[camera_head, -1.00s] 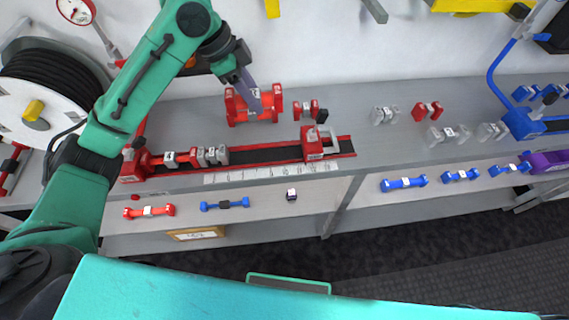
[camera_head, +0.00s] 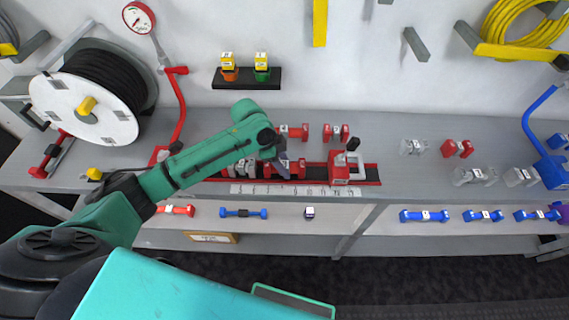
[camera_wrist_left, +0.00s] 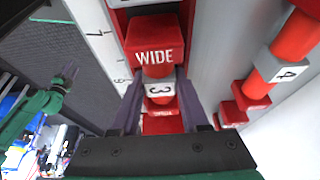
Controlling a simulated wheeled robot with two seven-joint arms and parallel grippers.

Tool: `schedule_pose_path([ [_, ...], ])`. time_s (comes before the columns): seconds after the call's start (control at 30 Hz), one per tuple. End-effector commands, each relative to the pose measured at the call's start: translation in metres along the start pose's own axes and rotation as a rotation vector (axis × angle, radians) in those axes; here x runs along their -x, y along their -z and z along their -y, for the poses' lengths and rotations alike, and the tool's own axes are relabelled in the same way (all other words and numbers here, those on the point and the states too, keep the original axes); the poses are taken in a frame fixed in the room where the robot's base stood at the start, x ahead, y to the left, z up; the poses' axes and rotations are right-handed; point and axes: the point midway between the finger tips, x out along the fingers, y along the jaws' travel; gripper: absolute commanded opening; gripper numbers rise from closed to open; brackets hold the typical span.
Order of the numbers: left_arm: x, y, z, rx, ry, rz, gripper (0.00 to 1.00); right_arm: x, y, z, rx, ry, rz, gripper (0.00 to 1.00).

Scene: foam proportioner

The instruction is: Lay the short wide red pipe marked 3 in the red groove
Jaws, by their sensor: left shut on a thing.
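The short wide red pipe marked 3 (camera_wrist_left: 160,90) sits between the fingers of my left gripper (camera_wrist_left: 158,98), its "WIDE" end block (camera_wrist_left: 155,45) facing the left wrist camera. My left gripper (camera_head: 283,163) is shut on this pipe, which shows in the head view (camera_head: 291,168) in line with the red groove (camera_head: 316,178). I cannot tell whether it rests on the groove floor. Grey and red pieces (camera_head: 228,173) stand left of it in the groove, partly hidden by my arm. A red clamp block (camera_head: 340,172) stands to its right.
A red pipe marked 4 (camera_wrist_left: 278,72) lies behind the groove, beside a smaller red pipe (camera_head: 336,132). A numbered white scale (camera_head: 300,191) runs along the front. A hose reel (camera_head: 85,100) stands left. Clear and blue pieces lie to the right.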

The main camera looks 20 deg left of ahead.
Motion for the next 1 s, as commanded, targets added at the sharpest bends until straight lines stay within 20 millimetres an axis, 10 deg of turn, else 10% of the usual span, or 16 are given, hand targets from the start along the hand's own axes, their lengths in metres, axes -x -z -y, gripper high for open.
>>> schedule_pose_path([
  [0.1,-0.002,-0.001,0.0,0.0,0.0,0.0,0.0,-0.002,0.001,0.004,-0.001,0.006,-0.001,0.5],
  [0.13,-0.003,-0.001,0.0,0.0,0.0,0.001,0.48,-0.002,0.001,0.005,-0.001,0.007,-0.001,0.5],
  [0.2,-0.002,-0.001,0.0,0.0,0.0,0.001,0.75,-0.002,0.001,0.007,-0.001,0.01,-0.001,0.5],
  [0.57,0.005,0.0,0.001,0.001,0.001,0.0,0.75,-0.002,0.001,0.008,0.001,0.011,-0.001,0.5],
  [1.0,0.109,0.0,0.001,0.002,0.002,0.0,0.75,-0.015,-0.001,0.004,0.002,0.005,0.0,0.5],
])
